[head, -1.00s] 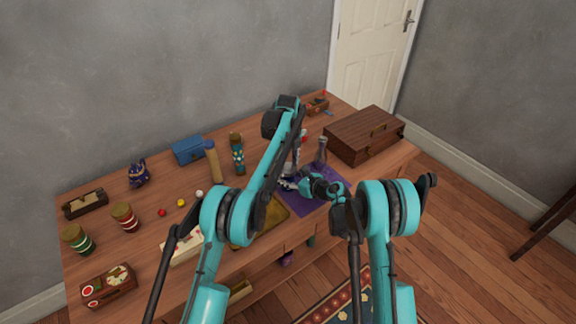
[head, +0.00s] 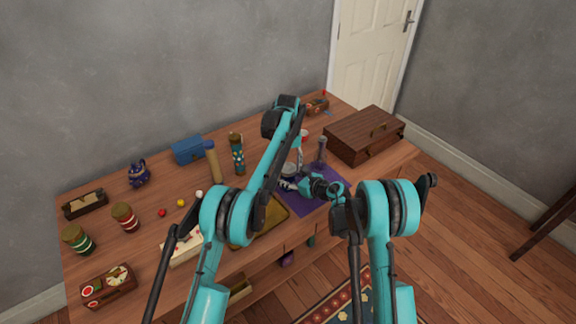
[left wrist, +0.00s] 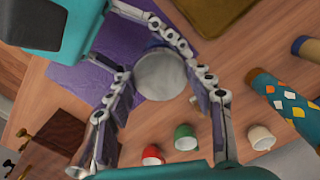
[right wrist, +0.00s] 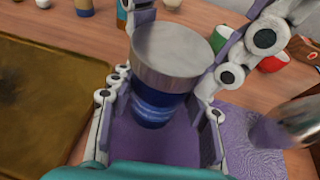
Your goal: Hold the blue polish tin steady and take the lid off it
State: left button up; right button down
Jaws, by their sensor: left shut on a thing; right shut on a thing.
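The blue polish tin (right wrist: 155,108) stands upright in the right wrist view, with its silver lid (right wrist: 172,55) directly above the blue body. I cannot tell whether there is a gap between lid and body. In the left wrist view the lid (left wrist: 160,77) shows from above, with a sliver of blue behind it. My right gripper (right wrist: 158,102) is shut on the body, a finger on each side. My left gripper (left wrist: 162,85) comes from above and is shut on the lid. In the head view my arms partly hide the tin (head: 289,169).
A purple mat (head: 318,203) lies under the grippers, beside a brass tray (head: 272,222). A bottle (head: 321,150) stands close behind my right gripper. Red (left wrist: 153,155), green (left wrist: 185,137) and cream (left wrist: 261,137) cups stand near my left gripper. A wooden case (head: 365,135) is at the right.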

aim_at(288, 167)
pick_arm(q)
jog(key=n, duration=1.3)
jog(key=shift+n, duration=0.3)
jog(key=shift+r, duration=0.15)
jog(key=shift+r, duration=1)
jog(key=shift+r, duration=2)
pick_arm(e)
jog(key=c, duration=0.7)
grip_release()
